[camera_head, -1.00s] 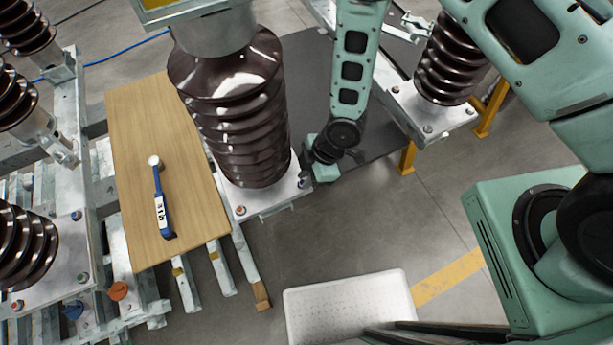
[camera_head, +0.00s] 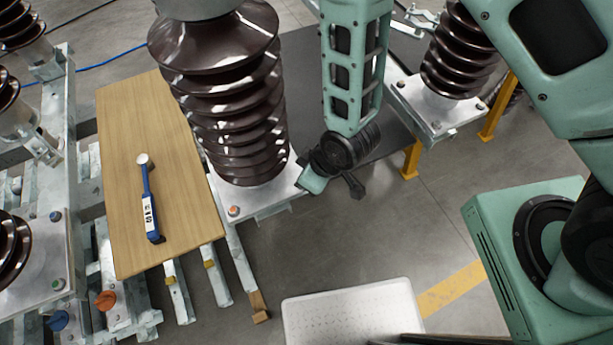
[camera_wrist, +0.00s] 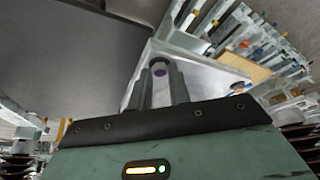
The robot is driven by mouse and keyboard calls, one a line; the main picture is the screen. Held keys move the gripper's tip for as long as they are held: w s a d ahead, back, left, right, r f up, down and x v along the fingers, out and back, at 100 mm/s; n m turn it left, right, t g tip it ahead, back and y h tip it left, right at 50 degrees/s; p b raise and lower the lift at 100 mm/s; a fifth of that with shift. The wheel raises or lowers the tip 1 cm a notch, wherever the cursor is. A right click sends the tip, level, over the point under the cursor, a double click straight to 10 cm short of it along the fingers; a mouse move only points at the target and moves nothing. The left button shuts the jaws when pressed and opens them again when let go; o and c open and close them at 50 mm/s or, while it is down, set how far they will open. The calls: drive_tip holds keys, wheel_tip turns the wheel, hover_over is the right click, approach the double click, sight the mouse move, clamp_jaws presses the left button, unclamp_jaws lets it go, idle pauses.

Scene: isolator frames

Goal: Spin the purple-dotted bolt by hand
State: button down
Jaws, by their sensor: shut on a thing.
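The purple-dotted bolt (camera_wrist: 159,72) shows in the wrist view between the two fingertips of my gripper (camera_wrist: 161,82). My gripper is shut on it. The bolt is at the grey metal base plate (camera_wrist: 205,78) under the large brown ribbed insulator. In the head view, my wrist and gripper hang at the right corner of this base plate (camera_head: 262,205), beside the brown insulator (camera_head: 235,110). My wrist hides the bolt and the fingertips there.
A wooden board (camera_head: 115,150) with a blue torque wrench (camera_head: 148,200) lies left of the insulator. A white perforated step (camera_head: 350,315) stands at the front. Another insulator (camera_head: 455,60) stands at the back right. Grey floor is open between them.

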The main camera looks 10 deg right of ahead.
idle(0.4)
drive_tip(key=c, duration=1.3)
unclamp_jaws()
